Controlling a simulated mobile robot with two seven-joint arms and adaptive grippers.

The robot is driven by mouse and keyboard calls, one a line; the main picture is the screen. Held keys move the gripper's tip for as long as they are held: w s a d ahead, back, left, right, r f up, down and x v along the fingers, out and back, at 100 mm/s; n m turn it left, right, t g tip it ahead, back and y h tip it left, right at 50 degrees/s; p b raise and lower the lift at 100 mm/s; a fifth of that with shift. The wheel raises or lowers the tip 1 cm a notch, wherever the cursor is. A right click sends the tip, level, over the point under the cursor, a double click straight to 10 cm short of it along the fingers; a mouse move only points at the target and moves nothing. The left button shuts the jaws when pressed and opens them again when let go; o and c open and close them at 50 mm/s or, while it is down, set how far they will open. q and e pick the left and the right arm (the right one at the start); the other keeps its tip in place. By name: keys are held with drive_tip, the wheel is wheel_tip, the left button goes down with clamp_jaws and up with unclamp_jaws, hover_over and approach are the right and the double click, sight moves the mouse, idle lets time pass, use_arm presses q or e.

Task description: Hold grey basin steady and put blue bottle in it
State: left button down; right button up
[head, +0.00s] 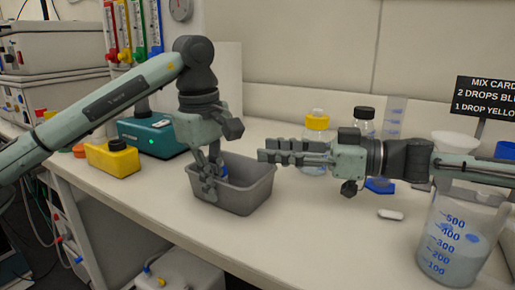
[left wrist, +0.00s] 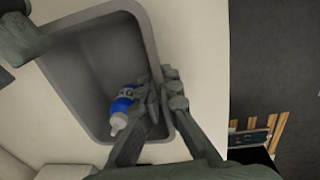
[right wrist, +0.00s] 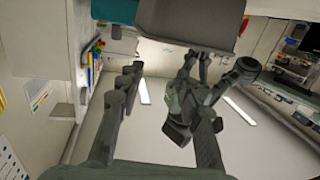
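The grey basin (head: 248,198) stands on the bench near its front edge. The small blue bottle (left wrist: 123,102), with a white label and pale tip, lies tilted inside the basin against the wall. In the head view only a bit of its blue (head: 223,172) shows behind my left fingers. My left gripper (head: 211,182) points down with one finger inside and one outside the basin wall, shut on it; it also shows in the left wrist view (left wrist: 164,82). My right gripper (head: 264,157) is open and empty, sideways just right of the basin's rim. The basin (right wrist: 185,25) shows at the top of the right wrist view.
A yellow box (head: 112,158) and a teal device (head: 150,136) stand left of the basin. A yellow-capped bottle (head: 316,124) and a black-capped bottle (head: 363,122) stand behind my right gripper. A large beaker (head: 452,245) and a white stirring bar (head: 390,214) are at right. Bench front centre is clear.

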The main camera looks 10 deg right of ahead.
use_arm(q)
drive_tip(key=shift+f, duration=0.35)
drive_tip(key=c, duration=1.7)
unclamp_jaws()
drive_tip(key=shift+w, duration=0.1)
drive_tip(key=shift+o, duration=0.3)
drive_tip(key=shift+r, duration=0.2)
drive_tip(key=shift+r, duration=0.1)
